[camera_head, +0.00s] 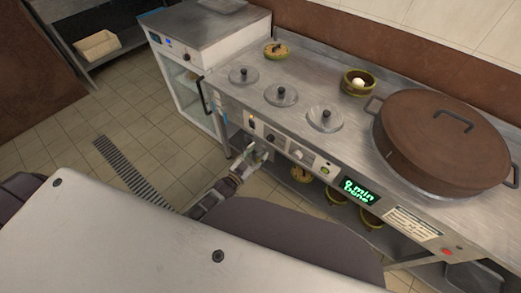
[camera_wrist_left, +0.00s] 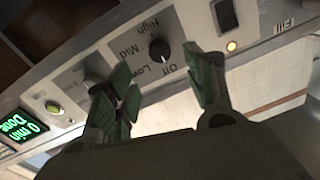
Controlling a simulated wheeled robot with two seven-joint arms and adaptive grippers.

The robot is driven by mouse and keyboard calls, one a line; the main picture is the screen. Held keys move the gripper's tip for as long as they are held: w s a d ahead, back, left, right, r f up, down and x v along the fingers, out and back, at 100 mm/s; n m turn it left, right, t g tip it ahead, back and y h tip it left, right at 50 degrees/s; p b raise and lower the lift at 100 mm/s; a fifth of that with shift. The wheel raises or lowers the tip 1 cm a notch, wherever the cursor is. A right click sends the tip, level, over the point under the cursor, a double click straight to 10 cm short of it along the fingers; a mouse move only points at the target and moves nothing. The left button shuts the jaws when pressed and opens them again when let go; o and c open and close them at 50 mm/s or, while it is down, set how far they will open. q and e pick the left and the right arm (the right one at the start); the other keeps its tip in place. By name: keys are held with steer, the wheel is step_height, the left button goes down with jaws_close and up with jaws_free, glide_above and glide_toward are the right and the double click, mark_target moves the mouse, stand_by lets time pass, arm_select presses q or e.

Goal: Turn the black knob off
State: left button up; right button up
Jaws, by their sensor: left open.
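The black knob (camera_wrist_left: 159,50) sits on the metal front panel of the cooking counter, with Off, Low, Mid and High printed around it. It also shows small in the head view (camera_head: 270,138). I cannot tell for sure which label its pointer faces. My left gripper (camera_head: 257,154) is close in front of the panel, just below the knob in the head view. In the left wrist view the green-padded fingers (camera_wrist_left: 156,72) are open and empty, with the knob showing between and beyond their tips. I see no contact with it. My right gripper is not in view.
A rocker switch (camera_wrist_left: 227,16) and lit lamp (camera_wrist_left: 232,46) flank the knob. A pale knob (camera_head: 297,155) and a green display reading "0 min Done" (camera_head: 355,190) are farther along. A brown lidded pot (camera_head: 440,145) stands on the counter (camera_head: 318,82). Bowls sit on the shelf below.

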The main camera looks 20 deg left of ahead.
arm_select(q)
steer(key=shift+v, duration=2.15)
steer(key=shift+f, duration=0.1)
